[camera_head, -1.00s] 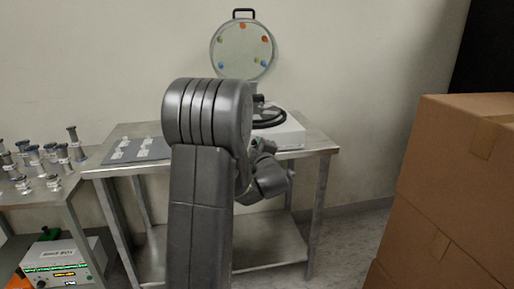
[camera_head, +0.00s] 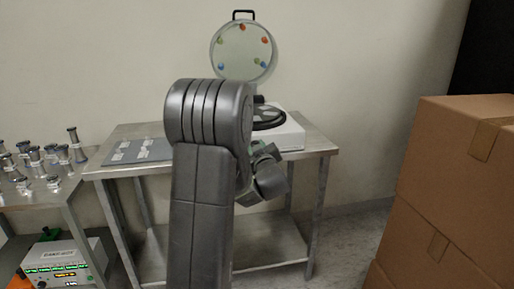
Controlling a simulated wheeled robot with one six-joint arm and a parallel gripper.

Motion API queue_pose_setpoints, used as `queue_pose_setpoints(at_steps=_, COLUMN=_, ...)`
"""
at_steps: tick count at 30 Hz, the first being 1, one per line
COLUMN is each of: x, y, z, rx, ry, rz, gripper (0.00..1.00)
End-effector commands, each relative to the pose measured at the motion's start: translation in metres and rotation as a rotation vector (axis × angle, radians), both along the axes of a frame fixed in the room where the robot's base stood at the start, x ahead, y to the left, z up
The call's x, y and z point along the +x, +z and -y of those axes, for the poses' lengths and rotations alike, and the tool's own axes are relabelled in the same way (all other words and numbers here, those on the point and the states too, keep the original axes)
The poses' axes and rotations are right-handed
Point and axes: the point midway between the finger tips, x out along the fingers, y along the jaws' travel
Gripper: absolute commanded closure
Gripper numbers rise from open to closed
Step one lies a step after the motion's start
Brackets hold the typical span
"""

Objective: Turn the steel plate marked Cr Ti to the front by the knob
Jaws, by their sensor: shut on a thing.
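A white box-shaped unit (camera_head: 292,135) sits on the right part of the steel table. A dark round wheel-like piece (camera_head: 268,118) lies on it, its left part hidden behind my arm. A round disc (camera_head: 240,50) with several coloured dots and a black handle on top stands upright behind it. I cannot make out a plate marked Cr Ti, its marking or its knob. My arm fills the middle of the view. Its wrist links show at the right of the column, before the table's front edge. My gripper's fingers are hidden behind the arm.
A grey mat (camera_head: 140,150) with small pale items lies on the steel table (camera_head: 318,144), left of my arm. Several metal flanged parts (camera_head: 50,155) stand on the left table. A control box (camera_head: 65,262) is below. Stacked cardboard boxes (camera_head: 450,185) block the right side.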

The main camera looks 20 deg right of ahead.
Motion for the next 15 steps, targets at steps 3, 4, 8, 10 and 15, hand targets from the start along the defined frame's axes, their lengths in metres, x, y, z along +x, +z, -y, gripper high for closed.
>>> queue_pose_setpoints(at_steps=3, x=0.0001, y=0.001, z=-0.0001, rx=0.108, ry=0.001, rz=0.026, gripper=0.94)
queue_pose_setpoints(at_steps=4, x=0.0001, y=0.001, z=-0.0001, rx=0.135, ry=0.001, rz=0.032, gripper=0.94)
queue_pose_setpoints(at_steps=8, x=0.0001, y=0.0009, z=-0.0001, rx=0.256, ry=0.0, rz=0.06, gripper=0.94)
queue_pose_setpoints(at_steps=10, x=0.0001, y=0.0011, z=0.0, rx=0.321, ry=0.0, rz=0.075, gripper=0.94)
queue_pose_setpoints(at_steps=15, x=0.0, y=0.0016, z=0.0001, rx=0.479, ry=0.0, rz=0.114, gripper=0.94)
